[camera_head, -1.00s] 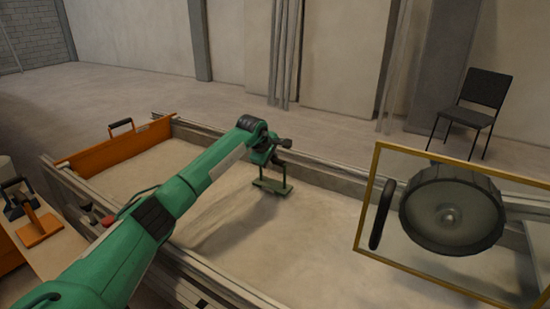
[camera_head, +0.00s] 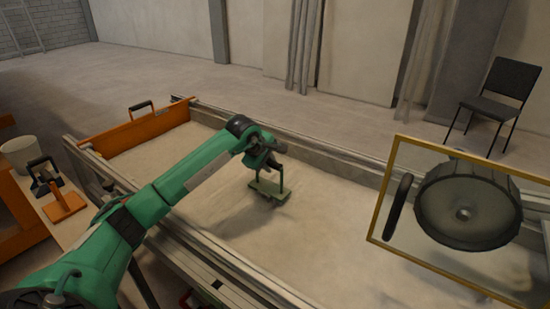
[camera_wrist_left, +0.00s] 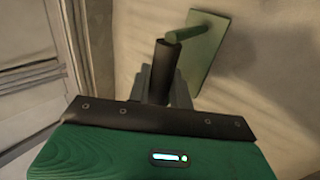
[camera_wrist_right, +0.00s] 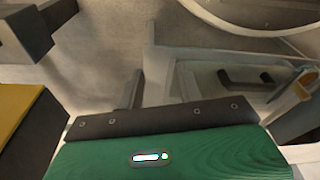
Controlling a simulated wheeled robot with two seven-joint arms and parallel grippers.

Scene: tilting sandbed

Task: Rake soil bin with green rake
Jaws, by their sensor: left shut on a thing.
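The green rake (camera_head: 268,190) is a flat green plate with an upright handle. It is low over the pale soil bin (camera_head: 345,212), near its middle; I cannot tell whether it touches the soil. My left gripper (camera_head: 268,164) is shut on the rake's handle.
An orange board (camera_head: 140,130) with a black handle closes the bin's far left end. A side table at left holds a pale cup (camera_head: 20,152) and an orange tool (camera_head: 64,206). A chair (camera_head: 495,95) stands behind.

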